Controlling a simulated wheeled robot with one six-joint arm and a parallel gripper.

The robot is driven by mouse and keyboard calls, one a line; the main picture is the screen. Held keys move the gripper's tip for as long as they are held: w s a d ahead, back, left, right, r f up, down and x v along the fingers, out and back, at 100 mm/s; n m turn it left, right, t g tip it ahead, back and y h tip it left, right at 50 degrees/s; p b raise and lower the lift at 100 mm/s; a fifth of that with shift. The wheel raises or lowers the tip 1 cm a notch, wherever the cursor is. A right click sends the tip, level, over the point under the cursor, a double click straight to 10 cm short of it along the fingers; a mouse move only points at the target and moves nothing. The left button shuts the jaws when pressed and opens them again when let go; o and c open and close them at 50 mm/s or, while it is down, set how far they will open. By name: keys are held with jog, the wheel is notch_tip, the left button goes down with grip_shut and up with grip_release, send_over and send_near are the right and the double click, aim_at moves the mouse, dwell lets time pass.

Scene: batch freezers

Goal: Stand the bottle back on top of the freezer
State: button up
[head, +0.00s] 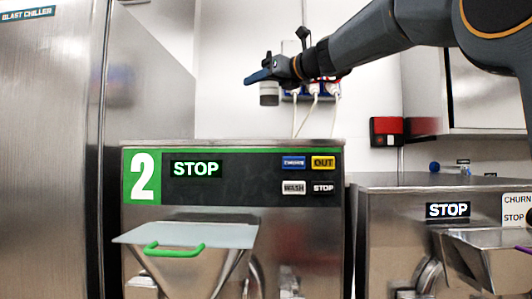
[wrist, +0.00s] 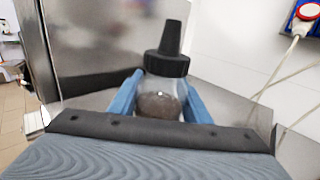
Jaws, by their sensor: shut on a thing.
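A small clear bottle with a black nozzle cap and brownish-grey contents (wrist: 160,102) stands between the blue fingers of my gripper (wrist: 163,100) in the wrist view. The fingers are shut on its body, and the cap points up. In the head view my gripper (head: 262,78) reaches in from the right, and the bottle's lower part (head: 269,96) shows below the fingers. The bottle looks about upright, in the air above the freezer marked 2 (head: 235,143), with a visible gap over its top edge. The freezer's top surface is seen nearly edge-on.
A tall steel blast chiller (head: 50,150) stands at the left. Sockets with plugs and white cables (head: 315,88) are on the wall behind my gripper. A second, lower machine (head: 400,190) stands at the right, below a red box (head: 386,131). No other object shows on freezer 2's top.

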jog(key=shift+a+f+b, duration=0.2)
jog(key=shift+f+b, duration=0.3)
jog(key=shift+f, duration=4.45)
jog(key=shift+f, duration=0.15)
jog(key=o, duration=1.1)
jog(key=shift+c, duration=0.2)
jog(key=shift+s+d, duration=0.1)
jog(key=shift+d, duration=0.05)
jog(key=b+v, duration=0.3)
jog(key=v, duration=0.8)
jog(key=shift+s+d, duration=0.15)
jog(key=shift+d, duration=0.1)
